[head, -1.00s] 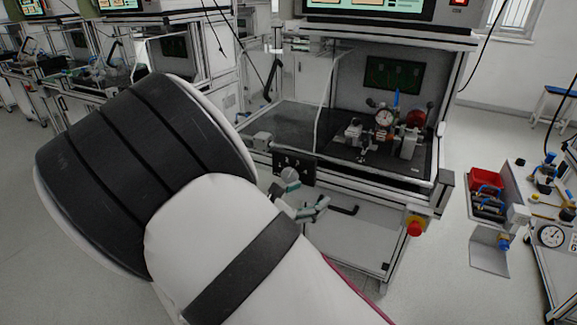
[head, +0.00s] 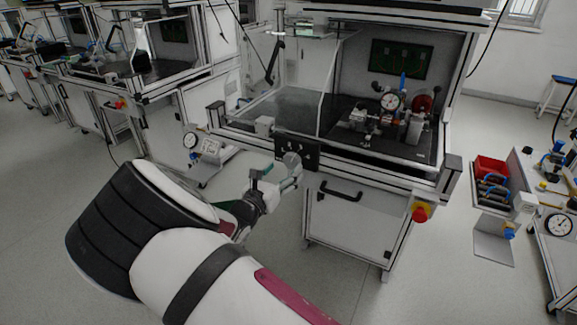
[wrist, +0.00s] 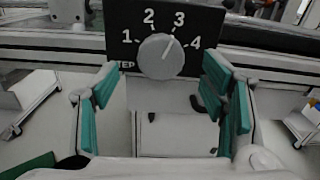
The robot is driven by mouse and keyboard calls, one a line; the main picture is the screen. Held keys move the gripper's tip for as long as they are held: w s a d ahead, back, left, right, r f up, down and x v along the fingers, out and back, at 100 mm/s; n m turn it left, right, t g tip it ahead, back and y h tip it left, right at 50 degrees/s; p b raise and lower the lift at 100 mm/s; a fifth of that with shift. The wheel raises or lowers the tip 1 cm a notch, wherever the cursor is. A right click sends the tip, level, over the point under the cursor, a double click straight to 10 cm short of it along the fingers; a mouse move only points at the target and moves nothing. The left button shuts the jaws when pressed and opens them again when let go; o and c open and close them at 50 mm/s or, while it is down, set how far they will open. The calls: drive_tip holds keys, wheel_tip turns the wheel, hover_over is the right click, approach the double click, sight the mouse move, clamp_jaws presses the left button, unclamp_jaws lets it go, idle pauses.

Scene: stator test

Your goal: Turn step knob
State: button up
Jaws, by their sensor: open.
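The step knob (wrist: 160,57) is a round grey dial on a black panel (wrist: 118,22) marked 1, 2, 3 and 4. In the wrist view its white pointer line is tilted up and right, toward the 3. The word "STEP" shows partly at the knob's lower left. My gripper (wrist: 162,100) is open, its teal-padded fingers to the left and right below the knob, with nothing between them. In the head view my gripper (head: 277,180) is just in front of the panel (head: 309,152), and partly covers the knob (head: 292,160).
The panel is on the front of a test bench with a dial gauge (head: 390,101) inside. Below are a black door handle (head: 341,191) and a red emergency button (head: 420,214). A red bin (head: 490,166) stands at right. Open floor lies in front.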

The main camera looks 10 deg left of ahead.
sight(290, 163)
drive_tip(key=shift+x, duration=2)
drive_tip(key=shift+s, duration=0.1)
drive_tip(key=shift+c, duration=0.6)
drive_tip(key=c, duration=1)
